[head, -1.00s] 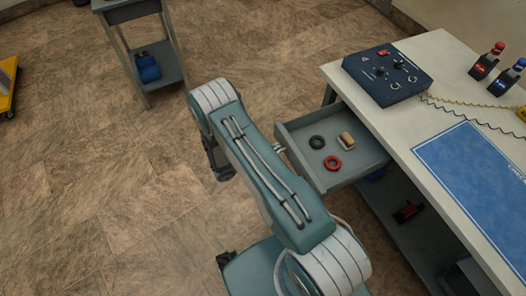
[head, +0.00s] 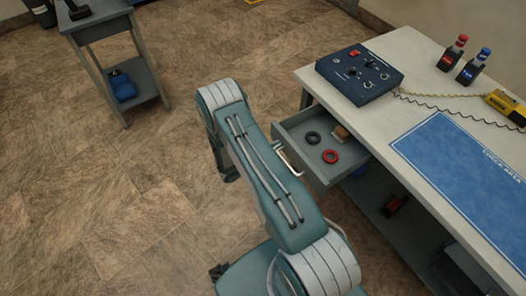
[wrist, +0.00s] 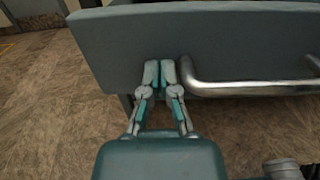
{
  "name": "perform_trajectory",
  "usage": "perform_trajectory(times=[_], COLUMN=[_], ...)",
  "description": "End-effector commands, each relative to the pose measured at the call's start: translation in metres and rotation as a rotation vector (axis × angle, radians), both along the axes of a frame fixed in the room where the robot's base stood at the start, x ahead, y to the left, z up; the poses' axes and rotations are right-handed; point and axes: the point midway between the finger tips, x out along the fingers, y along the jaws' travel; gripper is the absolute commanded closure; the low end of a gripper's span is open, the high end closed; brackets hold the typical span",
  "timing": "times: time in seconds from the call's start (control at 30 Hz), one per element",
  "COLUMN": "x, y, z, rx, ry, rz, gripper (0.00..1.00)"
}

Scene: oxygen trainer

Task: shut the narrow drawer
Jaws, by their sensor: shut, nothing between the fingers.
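The narrow drawer (head: 302,160) juts partly open from the left side of the bench in the head view. Inside it lie a black ring (head: 312,138), a red ring (head: 330,157) and a tan block (head: 341,132), close to the bench edge. In the wrist view its grey front (wrist: 230,48) fills the upper part, with a metal bar handle (wrist: 250,88). My gripper (wrist: 160,68) is shut and empty, its fingertips at the drawer front just left of the handle's left end. In the head view my arm hides the fingertips.
The bench top (head: 400,130) carries a dark control box (head: 360,72), two small bottles (head: 452,55), a yellow device (head: 505,103) and a blue mat (head: 465,155). A grey side table (head: 100,28) stands at the upper left. The floor left of my arm is clear.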

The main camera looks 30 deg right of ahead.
Motion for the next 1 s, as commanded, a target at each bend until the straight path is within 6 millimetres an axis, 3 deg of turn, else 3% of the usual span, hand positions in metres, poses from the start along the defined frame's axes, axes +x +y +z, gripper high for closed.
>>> perform_trajectory(times=[0.3,0.6,0.8,1.0], x=[0.002,0.004,0.006,0.007], y=[-0.091,-0.165,-0.199,-0.216], z=[0.001,0.000,0.000,0.000], rx=[-0.002,-0.002,-0.002,-0.001], ry=[-0.002,-0.001,-0.001,-0.001], rz=[-0.007,-0.004,-0.002,0.000], gripper=[1.00,1.00,1.00,1.00])
